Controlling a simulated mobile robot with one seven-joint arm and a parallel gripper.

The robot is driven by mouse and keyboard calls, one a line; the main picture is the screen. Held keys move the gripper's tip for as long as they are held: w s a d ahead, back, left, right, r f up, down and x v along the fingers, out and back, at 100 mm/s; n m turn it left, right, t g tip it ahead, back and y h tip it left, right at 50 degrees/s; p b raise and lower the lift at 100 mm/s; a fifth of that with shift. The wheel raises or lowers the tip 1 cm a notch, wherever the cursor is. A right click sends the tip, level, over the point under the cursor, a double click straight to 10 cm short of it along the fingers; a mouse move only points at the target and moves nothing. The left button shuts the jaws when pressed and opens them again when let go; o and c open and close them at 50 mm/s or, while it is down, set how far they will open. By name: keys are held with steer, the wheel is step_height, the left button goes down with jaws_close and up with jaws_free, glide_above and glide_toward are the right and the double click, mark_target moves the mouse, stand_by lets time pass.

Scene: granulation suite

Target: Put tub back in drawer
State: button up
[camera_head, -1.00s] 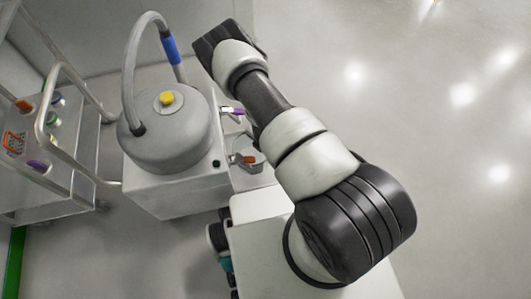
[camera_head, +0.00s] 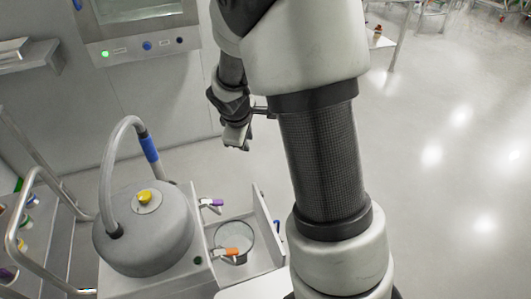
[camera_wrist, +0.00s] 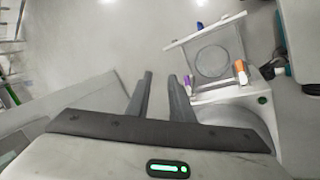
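The drawer (camera_head: 267,222) stands open on the right side of the grey machine, with a tall front panel. A round, pale tub (camera_head: 234,243) sits inside it, partly behind an orange handle. In the wrist view the drawer (camera_wrist: 204,31) is at the upper right, with the tub's round outline (camera_wrist: 212,61) inside. My gripper (camera_head: 238,141) hangs in the air above and beyond the drawer, apart from the tub. In the wrist view my gripper (camera_wrist: 160,76) has its two fingers apart with nothing between them.
The machine's round grey vessel (camera_head: 146,228) with a yellow knob and curved hose stands left of the drawer. Orange (camera_head: 231,251) and purple (camera_head: 211,203) handles stick out by the drawer. A wall panel (camera_head: 142,30) is behind. Open floor lies at right.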

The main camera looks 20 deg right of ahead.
steer(key=s+r+m, duration=0.6)
steer(key=s+r, duration=0.4)
steer(key=r, duration=0.3)
steer(key=s+a+r+m+y, duration=0.1)
steer(key=s+a+r+m, duration=0.1)
steer(key=s, duration=0.5)
steer(key=s+a+r+m+t+y, duration=0.1)
steer(key=s+r, duration=0.3)
steer(key=s, duration=0.4)
steer(key=shift+s+a+m+y, duration=0.2)
steer(key=shift+a+m+y, duration=0.15)
steer(key=shift+m, duration=0.55)
steer(key=shift+d+r, duration=0.1)
